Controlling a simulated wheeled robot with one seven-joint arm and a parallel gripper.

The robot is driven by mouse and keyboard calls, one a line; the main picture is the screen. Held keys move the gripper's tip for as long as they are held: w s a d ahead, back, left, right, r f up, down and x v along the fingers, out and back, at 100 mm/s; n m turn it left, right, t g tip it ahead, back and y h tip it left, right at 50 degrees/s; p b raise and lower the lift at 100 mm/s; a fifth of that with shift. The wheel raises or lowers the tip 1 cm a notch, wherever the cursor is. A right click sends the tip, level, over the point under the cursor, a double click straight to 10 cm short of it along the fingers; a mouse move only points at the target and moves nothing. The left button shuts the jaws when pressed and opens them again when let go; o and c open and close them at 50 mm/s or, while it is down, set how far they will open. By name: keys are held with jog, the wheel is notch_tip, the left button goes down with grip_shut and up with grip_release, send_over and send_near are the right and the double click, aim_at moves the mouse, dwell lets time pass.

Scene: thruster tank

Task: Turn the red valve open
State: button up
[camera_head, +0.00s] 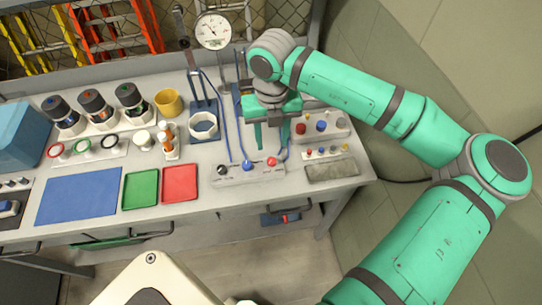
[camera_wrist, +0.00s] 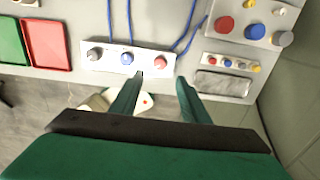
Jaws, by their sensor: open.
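The red valve (camera_head: 272,161) is a small round knob at the right end of a white panel (camera_head: 245,176) on the bench, beside a blue knob (camera_head: 247,166) and a dark knob (camera_head: 222,169). The wrist view also shows the red valve (camera_wrist: 165,60), just past my fingertips and roughly in line with the gap between them. My gripper (camera_head: 271,142) points down above the panel's right part, with its green fingers apart and empty. The fingers also show in the wrist view (camera_wrist: 160,78). They look clear of the valve, though the exact height is hard to tell.
Blue hoses run up from the panel. Right of it stand a block with larger coloured knobs (camera_head: 320,127), a small knob strip (camera_head: 326,152) and a grey pad (camera_head: 332,170). Red (camera_head: 180,184) and green (camera_head: 140,190) trays lie left. A gauge (camera_head: 213,31) stands behind.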

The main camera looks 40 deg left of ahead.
aim_at(272, 160)
notch_tip(272, 160, down, 9)
jog(key=shift+f, duration=0.1)
dwell(0.3)
jog(key=c, duration=1.1)
